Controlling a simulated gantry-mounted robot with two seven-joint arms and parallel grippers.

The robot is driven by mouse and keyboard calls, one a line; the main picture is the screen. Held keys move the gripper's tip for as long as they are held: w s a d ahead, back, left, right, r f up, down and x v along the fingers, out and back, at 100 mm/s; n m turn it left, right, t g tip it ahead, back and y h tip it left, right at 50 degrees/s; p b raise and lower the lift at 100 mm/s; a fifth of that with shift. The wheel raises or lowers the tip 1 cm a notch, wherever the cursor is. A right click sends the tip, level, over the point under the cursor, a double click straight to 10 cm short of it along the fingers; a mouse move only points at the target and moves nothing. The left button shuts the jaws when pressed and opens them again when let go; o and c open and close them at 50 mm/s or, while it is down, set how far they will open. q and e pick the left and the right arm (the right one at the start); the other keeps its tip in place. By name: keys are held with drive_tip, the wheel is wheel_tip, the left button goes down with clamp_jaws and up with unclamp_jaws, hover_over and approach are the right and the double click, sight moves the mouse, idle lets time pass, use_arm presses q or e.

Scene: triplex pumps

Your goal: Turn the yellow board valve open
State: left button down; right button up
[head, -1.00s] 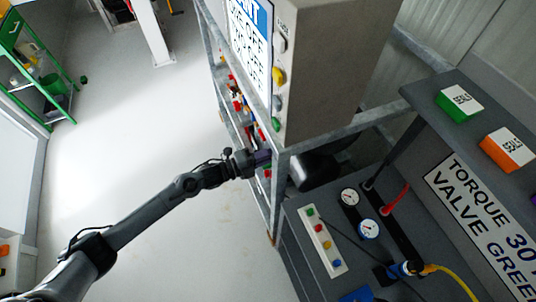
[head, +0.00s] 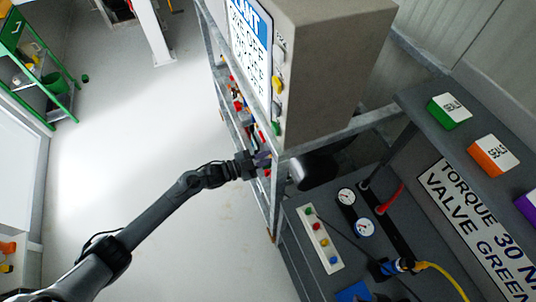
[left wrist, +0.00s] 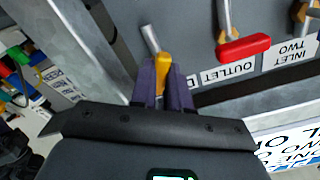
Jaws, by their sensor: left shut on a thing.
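The yellow valve handle (left wrist: 162,72) is on a grey board (left wrist: 190,35) in the left wrist view, with a metal stem (left wrist: 150,38) beside it. My left gripper (left wrist: 163,84) has its purple fingers on both sides of the yellow handle and is shut on it. The fingers hide the handle's lower part. In the head view my left gripper (head: 263,160) is at the rack's side, below the grey box, and the yellow handle cannot be made out there. My right gripper is in neither view.
A metal rack post (head: 276,195) stands close to my gripper. A bench with gauges (head: 346,196) is at right.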

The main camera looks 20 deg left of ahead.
use_arm(q)
drive_tip(key=n+p, duration=0.1)
drive_tip(key=n, duration=0.2)
drive_tip(key=shift+r+n, duration=0.1)
drive_tip(key=shift+n, duration=0.2)
drive_tip(key=shift+n+p, duration=0.45)
drive_tip(key=shift+n, duration=0.95)
drive_tip(key=c, duration=1.1)
unclamp_jaws()
drive_tip(key=v, duration=1)
drive_tip(key=shift+s+a, duration=0.25)
drive_tip(key=shift+a, duration=0.05)
